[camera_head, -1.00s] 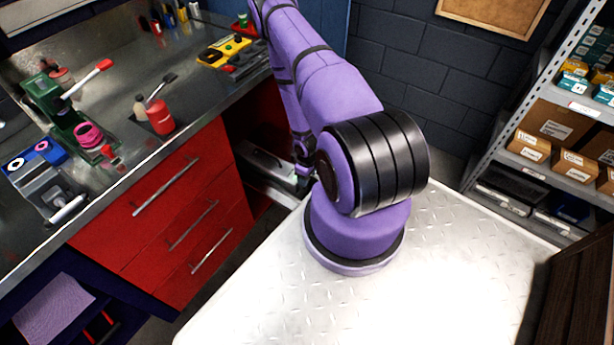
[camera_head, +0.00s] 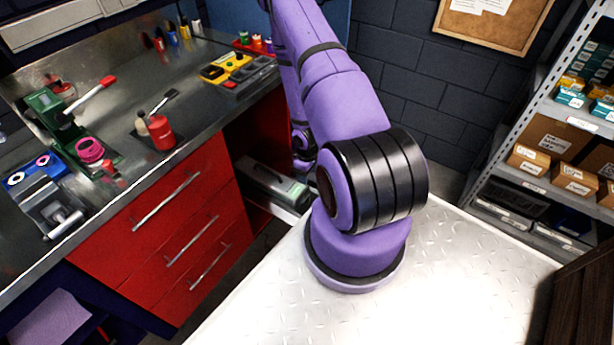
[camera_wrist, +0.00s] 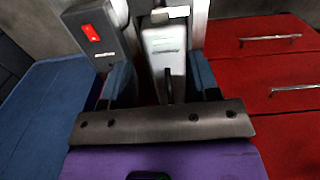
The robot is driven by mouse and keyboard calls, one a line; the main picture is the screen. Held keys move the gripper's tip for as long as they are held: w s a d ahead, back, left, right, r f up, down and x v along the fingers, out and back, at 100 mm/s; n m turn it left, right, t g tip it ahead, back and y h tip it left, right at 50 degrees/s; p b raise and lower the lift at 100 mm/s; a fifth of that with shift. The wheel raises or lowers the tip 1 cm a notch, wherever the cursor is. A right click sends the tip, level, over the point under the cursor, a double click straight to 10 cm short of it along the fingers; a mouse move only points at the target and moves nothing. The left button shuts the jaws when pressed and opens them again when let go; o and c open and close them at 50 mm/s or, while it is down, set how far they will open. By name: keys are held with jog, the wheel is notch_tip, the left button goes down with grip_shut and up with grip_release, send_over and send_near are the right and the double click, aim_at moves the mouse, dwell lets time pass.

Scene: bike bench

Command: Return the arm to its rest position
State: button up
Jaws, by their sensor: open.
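My purple arm reaches from its base on the white plate to the open bay beside the red drawers in the head view. Its lower end shows partly by the bay; the fingertips cannot be made out there. In the wrist view my gripper (camera_wrist: 160,82) is open, its two dark blue fingers apart. A pale grey piece (camera_wrist: 165,55) shows between and beyond them; I see no grip on it. A grey case (camera_head: 272,184) lies on a pale shelf or tray in the bay, below the arm's end.
The red drawer front (camera_head: 190,225) and metal worktop (camera_head: 120,170) are left of the arm. A red bottle (camera_head: 161,133) and green tool (camera_head: 62,125) stand there. A shelf rack (camera_head: 540,185) with boxes is at right. A grey box with a red switch (camera_wrist: 90,32) is near the fingers.

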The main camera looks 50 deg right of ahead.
jog(key=shift+w+r, duration=0.1)
dwell(0.5)
jog(key=w+a+r+h, duration=0.1)
jog(key=w+r, duration=0.3)
jog(key=r, duration=0.5)
jog(key=w+a+r+t, duration=0.1)
jog(key=w+r, duration=0.2)
jog(key=r, duration=0.7)
jog(key=w+a+r+h, duration=0.15)
jog(key=w+r, duration=0.25)
jog(key=r, duration=0.5)
jog(key=a+r+m+t, duration=0.1)
jog(key=a+r, duration=0.4)
jog(key=r, duration=0.7)
jog(key=s+a+r+t, duration=0.1)
jog(key=s+a+r, duration=0.35)
jog(key=r, duration=0.25)
jog(key=s+a+r+t, duration=0.1)
jog(key=s+a+r, duration=0.3)
jog(key=a+r, duration=0.3)
jog(key=s+a+r, duration=0.2)
jog(key=s, duration=0.2)
jog(key=s+a+r+y, duration=0.1)
jog(key=s+a+r, duration=0.1)
jog(key=s, duration=0.3)
jog(key=s+a+r+t+y, duration=0.1)
jog(key=s+a+r, duration=0.1)
jog(key=s+r, duration=0.2)
jog(key=shift+s+a, duration=0.25)
jog(key=shift+s, duration=0.4)
